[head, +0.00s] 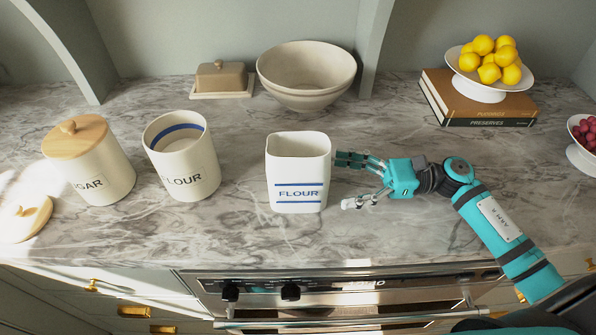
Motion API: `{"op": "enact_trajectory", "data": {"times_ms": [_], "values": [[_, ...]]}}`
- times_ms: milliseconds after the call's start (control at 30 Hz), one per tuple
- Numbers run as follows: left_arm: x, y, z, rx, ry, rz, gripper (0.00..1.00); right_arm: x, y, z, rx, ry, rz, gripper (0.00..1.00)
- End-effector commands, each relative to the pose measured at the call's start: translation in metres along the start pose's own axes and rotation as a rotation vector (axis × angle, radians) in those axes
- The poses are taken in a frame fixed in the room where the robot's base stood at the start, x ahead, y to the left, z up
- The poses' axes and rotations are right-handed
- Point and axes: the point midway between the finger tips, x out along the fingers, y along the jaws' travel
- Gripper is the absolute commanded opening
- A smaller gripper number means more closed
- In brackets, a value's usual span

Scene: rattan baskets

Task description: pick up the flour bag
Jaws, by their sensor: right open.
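The flour bag (298,172) is white and squarish, with blue lines and the word FLOUR on its front. It stands upright on the marble counter near the middle of the head view. My right gripper (340,181) comes in from the right with its fingers spread open and empty. One finger reaches close to the bag's right side, and the other is lower, nearer the counter's front. I cannot tell whether the upper finger touches the bag. My left gripper is not in view.
A FLOUR canister (182,160) and a wooden-lidded sugar canister (90,165) stand left. Behind are a butter dish (221,79) and stacked bowls (307,72). Lemons (490,58) sit in a footed bowl on books (478,100). A bowl of red fruit (585,155) is far right.

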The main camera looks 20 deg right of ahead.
Motion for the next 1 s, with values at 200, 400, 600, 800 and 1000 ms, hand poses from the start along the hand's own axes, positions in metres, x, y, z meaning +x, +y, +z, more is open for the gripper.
{"op": "enact_trajectory", "data": {"times_ms": [200, 400, 600, 800, 1000], "values": [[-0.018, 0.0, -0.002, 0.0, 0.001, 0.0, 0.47, 0.037, 0.0, 0.003, 0.0, -0.002, 0.0, 0.9], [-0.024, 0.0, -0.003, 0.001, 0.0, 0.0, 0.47, 0.049, 0.0, 0.004, 0.0, -0.002, -0.001, 0.9], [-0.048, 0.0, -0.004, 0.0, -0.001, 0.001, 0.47, 0.078, 0.001, 0.012, 0.0, -0.004, 0.0, 0.9], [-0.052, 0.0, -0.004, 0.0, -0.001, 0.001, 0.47, 0.096, 0.001, 0.006, 0.0, -0.001, 0.0, 0.9], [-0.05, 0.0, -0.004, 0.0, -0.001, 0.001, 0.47, 0.097, 0.001, 0.004, 0.0, 0.0, 0.0, 0.9]]}}
